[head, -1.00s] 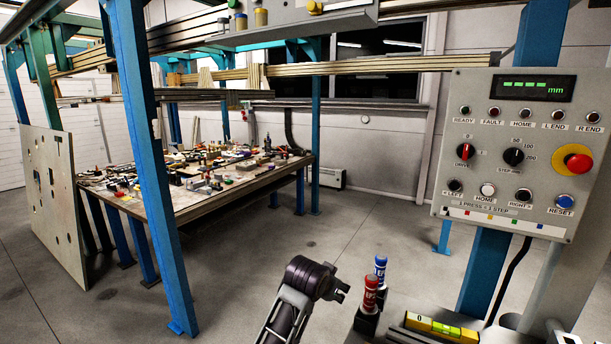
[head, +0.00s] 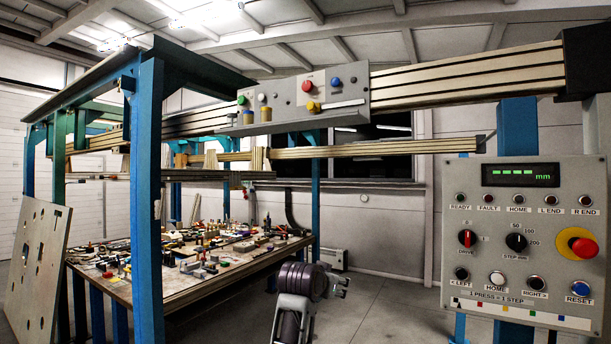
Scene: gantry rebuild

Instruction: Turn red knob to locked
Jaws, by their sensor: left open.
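The control panel (head: 461,205) stands at the right. Its red rotary knob (head: 467,238), labelled DRIVE, has a pale pointer standing roughly upright, near the 0 mark. I can read no "locked" label. A black STEP knob (head: 516,242) is beside it, and a red mushroom button on a yellow collar (head: 582,247) is at the panel's right. My left gripper (head: 341,285) is at the lower middle, small and side-on, open and empty. In the picture it is left of the panel, clear of the knob. My right gripper is out of view.
A gantry beam (head: 470,75) crosses above, carrying a grey box (head: 350,98) with coloured buttons. A blue post (head: 148,200) stands at the left. A worktable (head: 190,290) covered with small parts is behind. Open floor (head: 385,265) lies between gripper and panel.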

